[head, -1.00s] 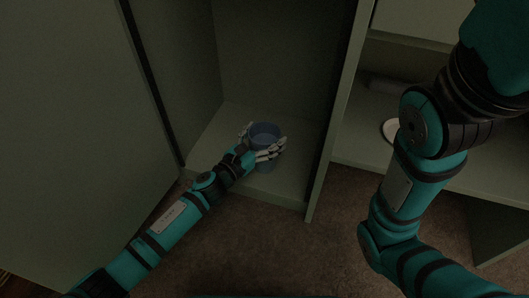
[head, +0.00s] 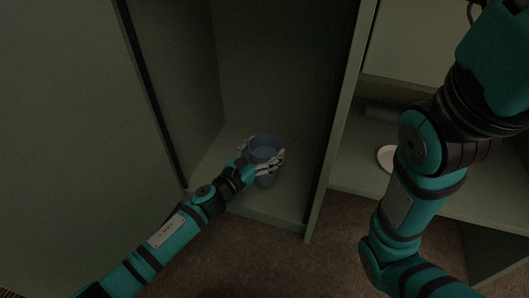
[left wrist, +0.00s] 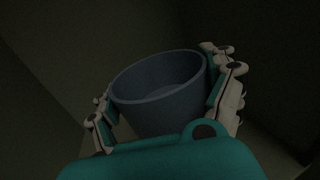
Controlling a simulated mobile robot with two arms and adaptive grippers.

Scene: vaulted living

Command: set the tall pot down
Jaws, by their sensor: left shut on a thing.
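The tall pot (head: 265,146) is a blue-grey, open-topped vessel in the lower part of the open cabinet compartment. My left gripper (head: 263,159) is shut around its sides, with a finger on each side. In the left wrist view the pot (left wrist: 160,85) looks empty inside and tilted in the picture, between the fingers of the left gripper (left wrist: 165,95). Its bottom is hidden in that view. In the head view I cannot tell whether its base touches the cabinet floor (head: 222,165). My right arm comes in at the right; its gripper is out of view.
Cabinet walls stand left and right of the compartment, and a divider (head: 338,130) separates it from a shelf on the right. That shelf holds a white dish (head: 387,157) and a dark cylinder (head: 382,112). Bare cabinet floor lies around the pot. Brown carpet (head: 270,262) is below.

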